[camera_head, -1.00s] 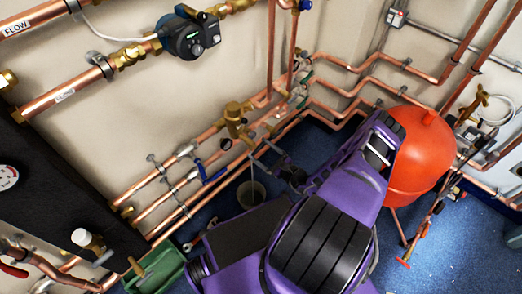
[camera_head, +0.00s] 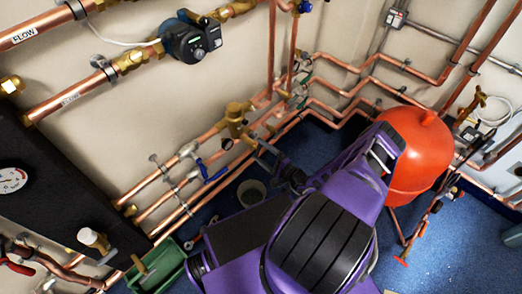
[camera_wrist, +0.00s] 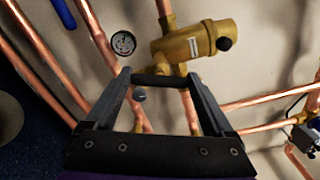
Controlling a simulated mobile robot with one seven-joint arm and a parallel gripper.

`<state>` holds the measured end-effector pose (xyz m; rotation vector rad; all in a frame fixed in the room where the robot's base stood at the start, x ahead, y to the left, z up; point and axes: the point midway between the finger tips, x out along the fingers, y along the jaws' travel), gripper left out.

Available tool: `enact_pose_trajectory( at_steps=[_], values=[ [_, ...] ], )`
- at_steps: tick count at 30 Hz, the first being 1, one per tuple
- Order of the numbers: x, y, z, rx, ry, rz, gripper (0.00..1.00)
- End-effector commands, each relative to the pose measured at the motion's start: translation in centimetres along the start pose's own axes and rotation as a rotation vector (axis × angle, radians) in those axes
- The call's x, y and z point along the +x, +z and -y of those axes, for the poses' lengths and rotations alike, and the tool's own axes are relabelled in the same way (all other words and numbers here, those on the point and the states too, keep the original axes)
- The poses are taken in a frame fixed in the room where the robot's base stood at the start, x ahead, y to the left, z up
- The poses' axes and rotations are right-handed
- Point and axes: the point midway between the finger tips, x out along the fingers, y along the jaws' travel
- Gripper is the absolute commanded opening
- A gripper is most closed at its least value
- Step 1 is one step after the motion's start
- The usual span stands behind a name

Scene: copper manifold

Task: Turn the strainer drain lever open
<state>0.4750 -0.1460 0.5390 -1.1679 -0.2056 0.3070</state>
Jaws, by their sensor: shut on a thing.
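The brass strainer (camera_head: 236,118) sits on the copper pipes by the wall in the head view. In the wrist view its brass body (camera_wrist: 198,43) with a black end cap lies just beyond my fingertips. My gripper (camera_wrist: 159,80) is shut on a dark bar, the drain lever (camera_wrist: 160,81), which spans between the fingertips just below the brass body. In the head view my gripper (camera_head: 265,158) is close below the strainer, and the lever is too small to make out there. My arm hides part of the floor and lower pipes.
A blue-handled valve (camera_head: 214,172) is left of the strainer. A grey bucket (camera_head: 251,193) stands on the blue floor below. A red vessel (camera_head: 412,150) stands at right, and a green box (camera_head: 160,268) at lower left. A round gauge (camera_wrist: 123,43) is near my left finger.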

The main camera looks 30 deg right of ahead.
Motion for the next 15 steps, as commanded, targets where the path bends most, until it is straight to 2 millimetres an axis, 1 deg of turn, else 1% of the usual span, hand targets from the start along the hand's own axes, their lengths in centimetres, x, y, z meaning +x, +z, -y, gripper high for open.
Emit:
enact_pose_trajectory(
  at_steps=[6, 15],
  values=[
    [-0.12, -0.01, -0.06, -0.093, 0.002, -0.002, 0.32],
    [-0.12, -0.05, -0.10, -0.141, 0.002, -0.001, 0.32]
  ],
)
